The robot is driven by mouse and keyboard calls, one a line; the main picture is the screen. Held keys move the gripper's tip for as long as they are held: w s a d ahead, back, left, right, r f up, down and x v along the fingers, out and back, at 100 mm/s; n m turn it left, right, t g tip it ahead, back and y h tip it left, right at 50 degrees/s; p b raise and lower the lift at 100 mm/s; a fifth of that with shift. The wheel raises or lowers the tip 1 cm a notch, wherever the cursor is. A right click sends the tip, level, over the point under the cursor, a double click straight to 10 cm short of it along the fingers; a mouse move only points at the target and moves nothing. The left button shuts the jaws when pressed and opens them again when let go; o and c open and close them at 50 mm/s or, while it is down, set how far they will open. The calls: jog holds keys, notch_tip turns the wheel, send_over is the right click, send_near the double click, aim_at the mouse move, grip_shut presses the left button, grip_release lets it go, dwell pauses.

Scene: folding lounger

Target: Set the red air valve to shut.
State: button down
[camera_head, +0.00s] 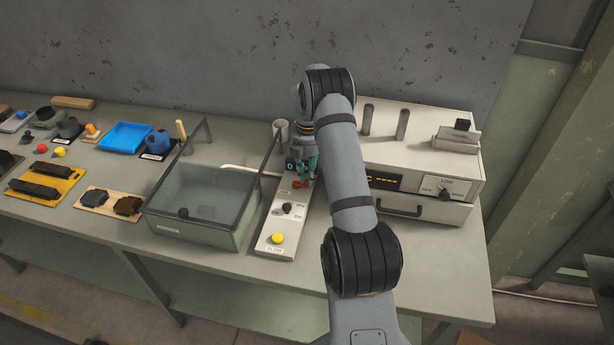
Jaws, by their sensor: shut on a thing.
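The red air valve (299,184) is a small red handle near the far end of a narrow light-grey control panel (268,240). My gripper (302,178) points down over that end of the panel and is shut on the red valve. The gripper and wrist hide part of the valve, so I cannot tell its exact angle. The panel lettering beside the valve is too small to read.
A clear-walled tank (205,200) stands close on the left. A white instrument box (440,170) stands right, partly behind my arm. Trays and small parts fill the table's left.

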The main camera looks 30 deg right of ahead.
jog(key=shift+w+d+n, duration=0.1)
jog(key=shift+d+n, duration=0.05)
jog(key=shift+n, duration=0.25)
jog(key=c, duration=1.8)
grip_release()
jog(key=shift+o, duration=0.4)
notch_tip(320, 180, up, 12)
notch_tip(320, 180, down, 12)
jog(key=shift+f, duration=0.1)
